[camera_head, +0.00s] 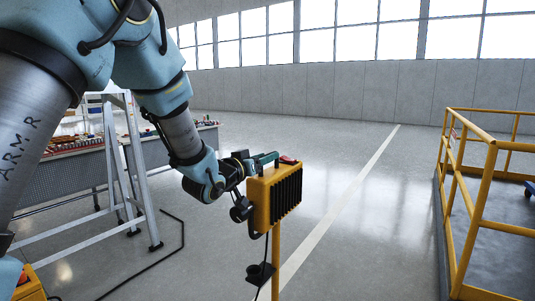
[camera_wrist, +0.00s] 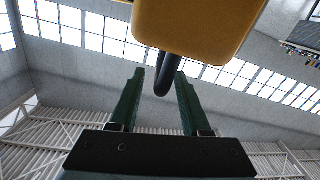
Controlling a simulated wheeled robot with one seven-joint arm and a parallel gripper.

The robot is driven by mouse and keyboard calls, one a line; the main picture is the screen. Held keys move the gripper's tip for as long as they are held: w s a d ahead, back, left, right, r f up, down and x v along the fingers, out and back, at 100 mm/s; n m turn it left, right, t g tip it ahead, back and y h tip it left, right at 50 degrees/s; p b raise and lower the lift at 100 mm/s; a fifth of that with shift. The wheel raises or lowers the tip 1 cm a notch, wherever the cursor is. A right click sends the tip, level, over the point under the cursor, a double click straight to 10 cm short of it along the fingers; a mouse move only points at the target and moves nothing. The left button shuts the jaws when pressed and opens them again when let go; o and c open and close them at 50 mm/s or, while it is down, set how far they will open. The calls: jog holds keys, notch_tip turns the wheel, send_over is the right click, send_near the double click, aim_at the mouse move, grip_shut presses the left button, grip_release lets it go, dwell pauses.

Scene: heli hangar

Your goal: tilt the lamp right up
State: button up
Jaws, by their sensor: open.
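The lamp (camera_head: 262,206) is a yellow box with a black finned face, on a thin yellow pole (camera_head: 276,250). Its head looks roughly upright, with the finned face toward the right. My gripper (camera_wrist: 159,82) is at the lamp's left side, one green finger showing near its top edge in the head view. In the wrist view the two green fingers are apart, and a dark curved handle (camera_wrist: 163,88) hangs from the yellow lamp body (camera_wrist: 195,25) between or just beyond them. I cannot tell whether a finger touches it. The other finger is mostly hidden in the head view.
A dark cable (camera_head: 264,272) hangs by the pole. A stepladder (camera_head: 112,160) and a workbench with tools (camera_head: 70,170) stand at the left. A yellow-railed platform (camera_head: 462,210) stands at the right. The floor between lamp and platform is clear.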

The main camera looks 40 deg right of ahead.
jog(key=shift+w+d, duration=0.2)
jog(key=shift+d, duration=0.5)
jog(key=shift+c, duration=0.4)
grip_shut()
dwell(0.6)
